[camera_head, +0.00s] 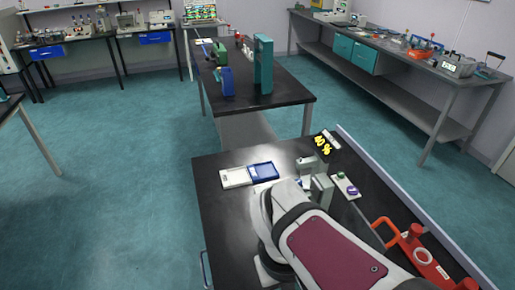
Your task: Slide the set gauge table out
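My arm, pale grey with a maroon panel, reaches over the near black bench from the lower right. My gripper is not visible; the arm hides the bench under its end. Two grey upright blocks, one farther back (313,165) and one nearer (322,190), stand just beyond my arm. They may belong to a gauge, but I cannot tell whether the set gauge table is among them. Their lower parts are partly hidden by my arm.
A white tray (235,178) and a blue tray (263,170) lie left of the blocks. A black display with yellow digits (322,144) stands behind. A small panel with knobs (345,187) and an orange-red device (415,250) are to the right. The bench's left front is clear.

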